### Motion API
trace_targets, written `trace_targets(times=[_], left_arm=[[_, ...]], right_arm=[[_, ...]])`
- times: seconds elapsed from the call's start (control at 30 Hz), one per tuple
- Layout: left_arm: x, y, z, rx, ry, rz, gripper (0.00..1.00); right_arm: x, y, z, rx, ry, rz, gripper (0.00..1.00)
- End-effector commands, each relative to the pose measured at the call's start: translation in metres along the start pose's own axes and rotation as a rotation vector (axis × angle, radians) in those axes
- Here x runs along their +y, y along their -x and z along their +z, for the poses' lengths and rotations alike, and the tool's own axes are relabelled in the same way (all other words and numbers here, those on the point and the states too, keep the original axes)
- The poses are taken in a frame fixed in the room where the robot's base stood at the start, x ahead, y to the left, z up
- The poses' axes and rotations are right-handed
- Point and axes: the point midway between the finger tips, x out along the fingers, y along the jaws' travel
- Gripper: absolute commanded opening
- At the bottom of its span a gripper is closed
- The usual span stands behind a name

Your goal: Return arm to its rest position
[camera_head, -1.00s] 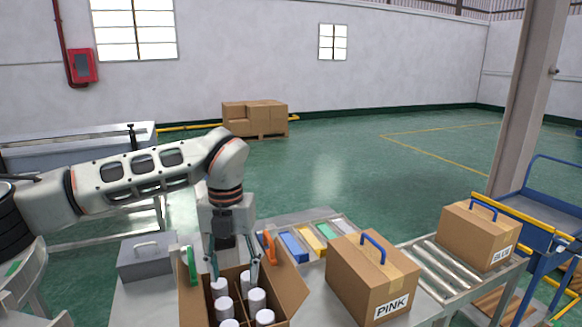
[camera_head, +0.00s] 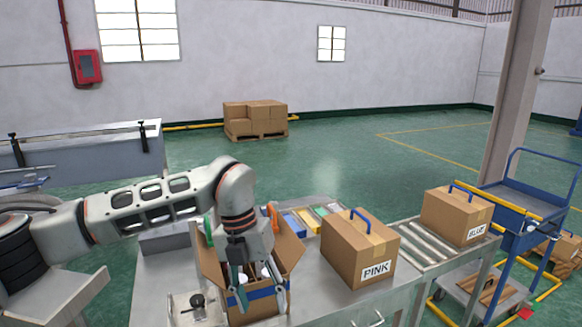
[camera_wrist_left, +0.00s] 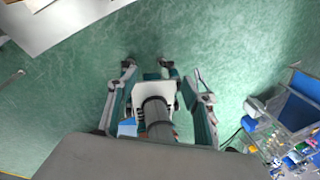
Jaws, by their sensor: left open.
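My left arm comes in from the left in the head view. My left gripper (camera_head: 262,302) points down at the near side of the open cardboard box (camera_head: 207,262), overlapping its front in the picture. Its fingers are spread, with no object seen held between them. It also shows in the left wrist view (camera_wrist_left: 147,64), with green floor beyond its tips. White can tops (camera_head: 265,272) show partly inside the box, mostly hidden by the gripper. Whether the fingers touch the box cannot be told. My right gripper is not in view.
A closed box marked PINK (camera_head: 345,262) stands right of the open box. A box marked BLUE (camera_head: 448,219) sits on the roller conveyor (camera_head: 425,240). A blue cart (camera_head: 515,205) stands at the far right. Coloured bins (camera_head: 300,222) lie behind the open box.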

Motion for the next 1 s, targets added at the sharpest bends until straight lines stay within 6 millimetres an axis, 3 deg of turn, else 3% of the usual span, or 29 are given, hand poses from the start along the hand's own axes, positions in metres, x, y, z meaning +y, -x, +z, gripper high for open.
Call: trace_targets(times=[0.1,0.3,0.5,0.6,0.7,0.8,0.87,1.0], left_arm=[[-0.038,-0.032,-0.02,0.06,-0.071,-0.151,0.5],[-0.123,-0.066,-0.064,0.149,-0.163,-0.526,0.5],[-0.198,-0.055,-0.097,0.185,-0.138,-0.979,0.5],[-0.22,-0.038,-0.102,0.18,-0.07,-1.198,0.5],[-0.228,-0.02,-0.096,0.159,0.038,-1.402,0.5],[-0.223,-0.004,-0.083,0.124,0.182,-1.587,0.5],[-0.213,0.002,-0.072,0.098,0.286,-1.685,0.5],[-0.174,0.002,-0.044,0.021,0.569,-1.869,0.5]], right_arm=[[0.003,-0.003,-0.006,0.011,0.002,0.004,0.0],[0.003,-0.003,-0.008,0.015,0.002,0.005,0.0],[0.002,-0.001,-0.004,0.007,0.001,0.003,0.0],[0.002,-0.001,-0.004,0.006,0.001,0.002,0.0],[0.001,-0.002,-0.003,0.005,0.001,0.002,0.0],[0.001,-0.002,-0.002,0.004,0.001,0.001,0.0],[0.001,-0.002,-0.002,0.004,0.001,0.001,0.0],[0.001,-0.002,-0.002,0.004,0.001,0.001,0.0]])
